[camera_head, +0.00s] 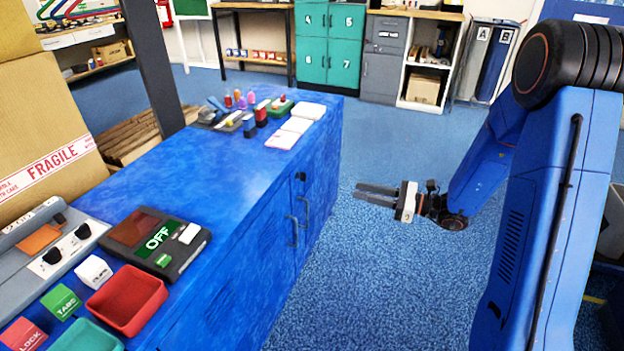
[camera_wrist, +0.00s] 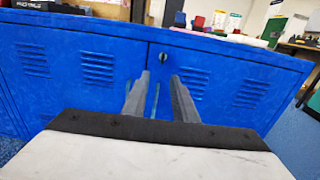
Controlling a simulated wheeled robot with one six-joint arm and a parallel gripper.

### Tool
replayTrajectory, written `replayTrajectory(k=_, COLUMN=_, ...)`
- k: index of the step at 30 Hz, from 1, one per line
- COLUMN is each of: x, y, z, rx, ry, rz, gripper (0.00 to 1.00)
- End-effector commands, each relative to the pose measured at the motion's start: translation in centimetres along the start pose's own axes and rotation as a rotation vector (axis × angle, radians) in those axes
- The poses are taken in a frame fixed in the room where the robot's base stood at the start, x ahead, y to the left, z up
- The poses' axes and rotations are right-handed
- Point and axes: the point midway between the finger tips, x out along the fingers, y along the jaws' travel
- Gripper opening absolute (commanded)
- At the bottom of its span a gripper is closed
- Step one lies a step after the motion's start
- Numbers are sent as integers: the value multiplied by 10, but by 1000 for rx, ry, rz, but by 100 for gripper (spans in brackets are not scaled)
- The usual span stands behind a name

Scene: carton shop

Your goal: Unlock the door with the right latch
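The blue cabinet (camera_head: 215,190) has doors with louvres and two vertical bar handles (camera_head: 294,231) on its side facing my gripper. In the wrist view, the cabinet doors (camera_wrist: 100,72) fill the middle, with a small dark latch (camera_wrist: 164,57) near the top of the seam between two doors. My gripper (camera_head: 375,193) is apart from the cabinet, with its fingers pointing towards the doors. In the wrist view the fingers (camera_wrist: 158,85) are apart with nothing between them, below the latch. They partly hide the handles. I cannot tell the latch's locked state.
The cabinet top holds a dark device (camera_head: 155,243) reading OFF, a red tray (camera_head: 127,300), LOCK and TABS blocks, and small items at its far end. A FRAGILE carton (camera_head: 45,140) stands left. Green lockers (camera_head: 329,45) stand behind. Blue floor around my gripper is clear.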

Motion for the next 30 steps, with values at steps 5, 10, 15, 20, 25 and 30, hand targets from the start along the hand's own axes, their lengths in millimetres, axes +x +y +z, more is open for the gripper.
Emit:
replayTrajectory(k=5, x=5, y=-6, z=-4, rx=16, ry=-10, rz=-18, gripper=26)
replayTrajectory(k=10, x=24, y=-6, z=-4, rx=15, ry=-9, rz=-16, gripper=26)
replayTrajectory(k=15, x=50, y=-5, z=-3, rx=15, ry=-9, rz=-13, gripper=26)
replayTrajectory(k=20, x=75, y=-6, z=-3, rx=15, ry=-8, rz=-15, gripper=26)
replayTrajectory(k=25, x=102, y=-6, z=-3, rx=15, ry=-8, rz=-13, gripper=26)
replayTrajectory(k=30, x=130, y=-7, z=-3, rx=15, ry=-8, rz=-14, gripper=26)
